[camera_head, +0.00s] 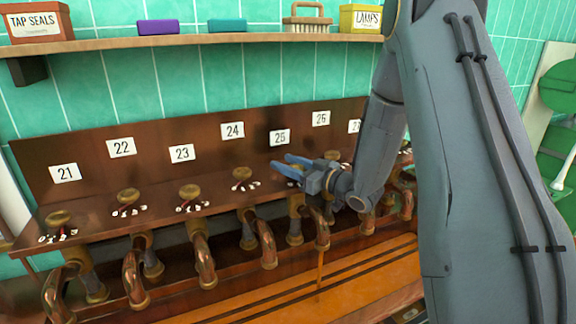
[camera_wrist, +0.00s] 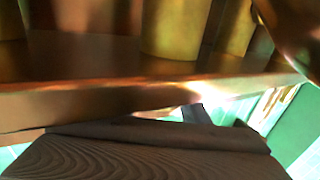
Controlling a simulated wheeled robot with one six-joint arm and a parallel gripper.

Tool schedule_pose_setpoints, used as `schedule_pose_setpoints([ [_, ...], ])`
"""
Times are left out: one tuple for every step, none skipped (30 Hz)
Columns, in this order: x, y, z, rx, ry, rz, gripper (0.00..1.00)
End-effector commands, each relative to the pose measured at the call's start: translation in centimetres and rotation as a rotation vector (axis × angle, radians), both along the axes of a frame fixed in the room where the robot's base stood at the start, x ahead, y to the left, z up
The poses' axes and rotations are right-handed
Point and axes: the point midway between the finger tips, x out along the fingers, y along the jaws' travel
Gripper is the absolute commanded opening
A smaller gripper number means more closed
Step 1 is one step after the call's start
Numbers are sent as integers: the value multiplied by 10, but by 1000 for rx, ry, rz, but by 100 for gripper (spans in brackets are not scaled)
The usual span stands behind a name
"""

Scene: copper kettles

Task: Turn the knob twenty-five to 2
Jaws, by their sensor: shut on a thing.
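Knob twenty-five sits below the card reading 25 (camera_head: 280,138) on the wooden panel. My gripper (camera_head: 286,166), with blue fingers, is at that knob in the head view, coming from the right. It is shut on the knob, which its fingers hide, so I cannot read the knob's pointer or the small white marks around it. A thin brown stream (camera_head: 319,268) runs down from the copper spout (camera_head: 321,233) below my gripper. In the wrist view a dark ridged surface fills the bottom, close to a wooden edge (camera_wrist: 150,95) and brass parts (camera_wrist: 172,25).
Similar brass knobs stand to the left, including knob twenty-four (camera_head: 243,173) and knob twenty-three (camera_head: 189,192). Another knob (camera_head: 332,155) is close to the right of my gripper. Bent copper pipes (camera_head: 201,255) hang below. A shelf (camera_head: 200,40) with boxes and a brush runs above.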

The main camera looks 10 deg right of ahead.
Motion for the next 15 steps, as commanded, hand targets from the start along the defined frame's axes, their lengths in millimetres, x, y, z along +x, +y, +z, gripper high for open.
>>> schedule_pose_setpoints([
  [0,0,0,-1,0,4,19],
  [0,0,0,-1,0,5,19],
  [0,0,0,-1,0,5,19],
  [0,0,0,-1,0,5,19],
  [0,0,0,-1,0,5,19],
  [0,0,0,-1,0,5,19],
  [0,0,0,-1,0,5,19],
  [0,0,0,-1,0,5,19],
  [0,0,0,-1,0,4,45],
  [0,0,0,-1,0,4,50],
  [0,0,0,-1,0,4,55],
  [0,0,0,-1,0,4,60],
  [0,0,0,-1,0,4,60],
  [0,0,0,-1,0,4,60],
  [0,0,0,-1,0,4,60],
])
